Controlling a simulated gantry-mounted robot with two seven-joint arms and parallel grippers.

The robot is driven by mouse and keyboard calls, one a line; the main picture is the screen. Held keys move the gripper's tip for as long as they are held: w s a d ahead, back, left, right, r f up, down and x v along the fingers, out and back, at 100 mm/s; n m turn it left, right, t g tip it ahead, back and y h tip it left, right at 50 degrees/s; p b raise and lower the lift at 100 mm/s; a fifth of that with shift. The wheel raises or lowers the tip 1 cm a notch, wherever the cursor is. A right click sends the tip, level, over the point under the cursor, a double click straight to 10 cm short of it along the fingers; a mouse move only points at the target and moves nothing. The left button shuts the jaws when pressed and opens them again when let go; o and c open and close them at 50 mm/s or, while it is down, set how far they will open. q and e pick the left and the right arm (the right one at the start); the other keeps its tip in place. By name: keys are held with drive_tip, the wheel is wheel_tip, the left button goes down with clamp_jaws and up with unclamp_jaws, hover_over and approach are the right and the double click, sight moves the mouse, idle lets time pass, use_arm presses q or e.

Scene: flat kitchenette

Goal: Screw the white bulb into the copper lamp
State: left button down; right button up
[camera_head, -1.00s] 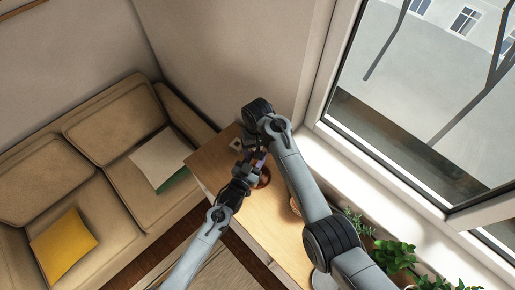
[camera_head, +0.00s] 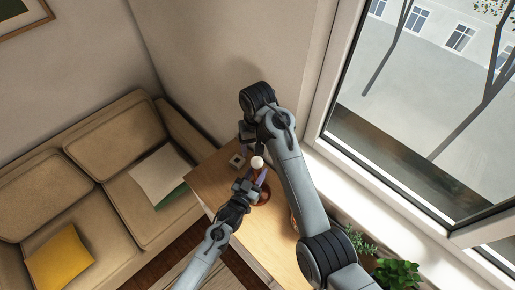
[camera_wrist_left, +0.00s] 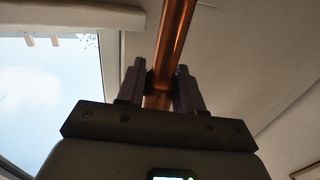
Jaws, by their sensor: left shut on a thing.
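The copper lamp's round base (camera_head: 264,198) is on the wooden table, partly hidden by my left gripper. Its copper stem (camera_wrist_left: 174,38) fills the middle of the left wrist view. My left gripper (camera_head: 255,182) is shut on this stem; its fingers (camera_wrist_left: 160,82) sit on both sides of it. The white bulb (camera_head: 257,162) shows above my left gripper in the head view, at the lamp's top end. I cannot tell how it is seated there. My right gripper (camera_head: 247,135) is just beyond the bulb, partly hidden by its own arm; its fingers are too small to read.
The wooden table (camera_head: 258,236) has a small square object (camera_head: 237,160) at its far end. A window and sill with green plants (camera_head: 398,272) lie to the right. A sofa (camera_head: 110,150) with a yellow cushion (camera_head: 60,258) stands to the left. The wall is close behind.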

use_arm(q)
drive_tip(key=shift+w+d+r, duration=0.1)
drive_tip(key=shift+r, duration=0.3)
drive_tip(key=c, duration=0.8)
unclamp_jaws()
drive_tip(key=shift+o, duration=0.8)
drive_tip(key=shift+f, duration=0.15)
drive_tip(key=shift+f, duration=0.1)
drive_tip(key=shift+s+a, duration=0.2)
drive_tip(key=v, duration=1)
drive_tip(key=shift+s+b, duration=0.2)
drive_tip(key=shift+b, duration=0.1)
use_arm(e)
drive_tip(key=shift+f, duration=0.25)
use_arm(q)
drive_tip(key=shift+a, duration=0.15)
use_arm(e)
drive_tip(key=shift+f, duration=0.1)
